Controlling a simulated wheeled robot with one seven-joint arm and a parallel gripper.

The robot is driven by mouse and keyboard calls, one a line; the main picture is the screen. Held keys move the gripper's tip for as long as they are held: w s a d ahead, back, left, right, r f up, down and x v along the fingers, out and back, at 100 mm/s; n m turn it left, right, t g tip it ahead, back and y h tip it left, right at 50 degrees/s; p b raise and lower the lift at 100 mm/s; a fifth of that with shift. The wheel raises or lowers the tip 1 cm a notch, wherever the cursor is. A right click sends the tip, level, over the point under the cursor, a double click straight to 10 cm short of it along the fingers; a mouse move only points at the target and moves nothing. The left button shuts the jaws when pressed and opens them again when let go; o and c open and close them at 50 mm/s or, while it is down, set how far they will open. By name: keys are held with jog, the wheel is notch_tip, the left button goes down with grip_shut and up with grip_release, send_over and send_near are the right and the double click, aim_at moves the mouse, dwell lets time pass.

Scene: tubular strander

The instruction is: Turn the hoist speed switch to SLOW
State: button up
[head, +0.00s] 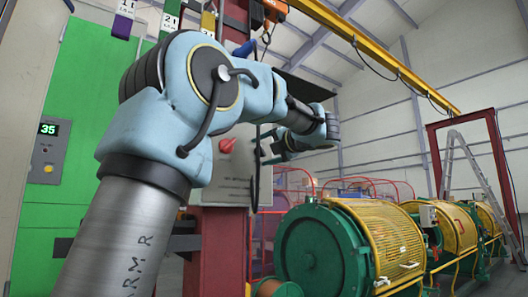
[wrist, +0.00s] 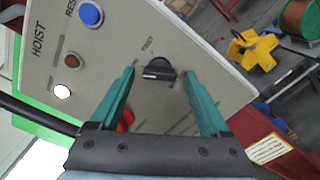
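The hoist speed switch appears to be the black rotary knob (wrist: 159,69) on the grey panel (wrist: 105,60) in the wrist view. A pale line on the knob points left in that picture. Small lettering lies around it, too blurred to read surely. My gripper (wrist: 158,73) is open, with one teal finger on each side of the knob; I see gaps between fingers and knob, and cannot judge the depth. In the head view my gripper (head: 277,146) is beside the panel (head: 236,176), and I cannot make out the black knob there.
The panel also bears a blue button (wrist: 90,14), a brown-red button (wrist: 72,61) and a white lamp (wrist: 62,91). Something red (wrist: 126,120) is partly hidden behind the left finger. A black cable (head: 256,175) hangs before the panel. The green-and-yellow strander (head: 325,245) stands right.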

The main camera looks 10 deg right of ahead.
jog(key=shift+s, duration=0.1)
jog(key=v, duration=1)
jog(key=shift+s+d+b, duration=0.2)
jog(key=shift+s+b, duration=0.05)
jog(key=shift+b, duration=0.1)
